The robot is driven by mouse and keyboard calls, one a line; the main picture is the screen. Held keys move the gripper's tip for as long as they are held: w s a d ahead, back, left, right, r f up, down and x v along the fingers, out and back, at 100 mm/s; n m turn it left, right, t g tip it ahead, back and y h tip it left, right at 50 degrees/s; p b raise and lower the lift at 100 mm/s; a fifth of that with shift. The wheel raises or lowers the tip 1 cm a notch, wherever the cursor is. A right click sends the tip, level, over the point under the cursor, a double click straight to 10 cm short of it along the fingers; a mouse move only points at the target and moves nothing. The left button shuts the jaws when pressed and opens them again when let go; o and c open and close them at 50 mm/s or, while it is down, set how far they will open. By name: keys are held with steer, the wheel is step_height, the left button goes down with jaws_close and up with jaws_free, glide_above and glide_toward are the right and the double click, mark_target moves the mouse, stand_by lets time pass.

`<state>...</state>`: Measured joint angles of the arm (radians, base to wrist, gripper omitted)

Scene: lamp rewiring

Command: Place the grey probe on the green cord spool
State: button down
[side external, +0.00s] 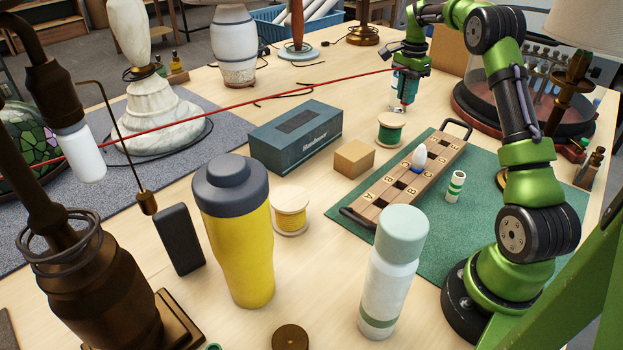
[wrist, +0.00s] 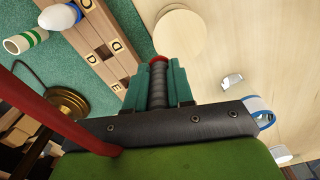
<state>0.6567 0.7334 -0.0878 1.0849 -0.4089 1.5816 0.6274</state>
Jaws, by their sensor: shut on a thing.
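The green cord spool (side external: 390,129) stands upright on the table, left of the wooden lettered rack, its top wooden flange bare. My gripper (side external: 405,98) is above and a little behind it in the side view, apart from it. In the wrist view, the teal fingers (wrist: 158,88) are shut on the grey probe (wrist: 157,86), a dark ribbed rod with a red tip. The red tip points down in the side view. A pale round wooden disc (wrist: 181,40) beyond the tip looks like the spool's top; its green cord is hidden there.
A cardboard box (side external: 354,158) and dark blue box (side external: 295,138) stand left of the spool. A red cable (side external: 230,106) stretches across the table to my gripper area.

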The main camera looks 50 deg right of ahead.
steer(key=shift+w+d+f, duration=0.1)
steer(key=shift+w+f, duration=0.05)
steer(key=shift+f, duration=1.6)
steer(key=shift+f, duration=0.15)
steer(key=c, duration=1)
jaws_free()
